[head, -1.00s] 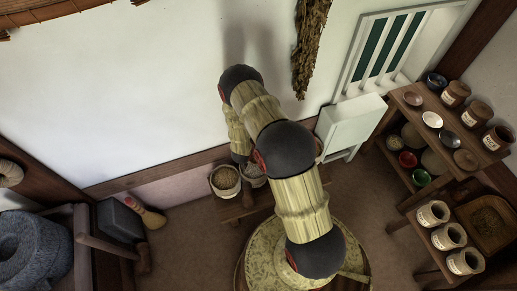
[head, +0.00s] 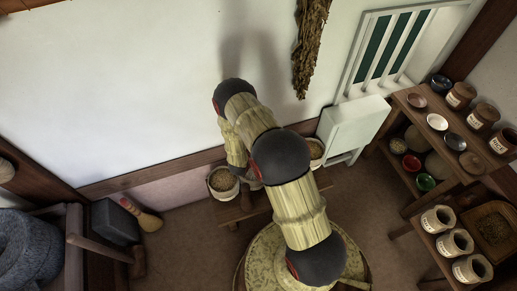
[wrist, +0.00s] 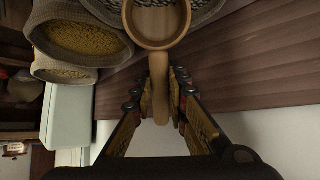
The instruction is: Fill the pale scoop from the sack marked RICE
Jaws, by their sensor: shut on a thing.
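My gripper (wrist: 160,92) is shut on the handle of a light-brown wooden scoop (wrist: 158,42). The scoop's round bowl is at the top of the wrist view, cut by the edge; its visible inside looks like bare wood. Behind the bowl is a woven sack rim (wrist: 113,12), mostly hidden, contents not clear. Left of it are a sack of yellow grain (wrist: 88,40) and a sack of paler grain (wrist: 64,73). In the head view an open sack (head: 222,182) and another (head: 315,150) flank my arm, which hides the gripper and scoop.
The sacks stand on a low wooden bench (head: 238,212) against the white wall (head: 110,90). A white cabinet (head: 352,125) is right of them. Shelves with bowls and jars (head: 440,218) stand at far right. A stone quern (head: 25,250) is at far left.

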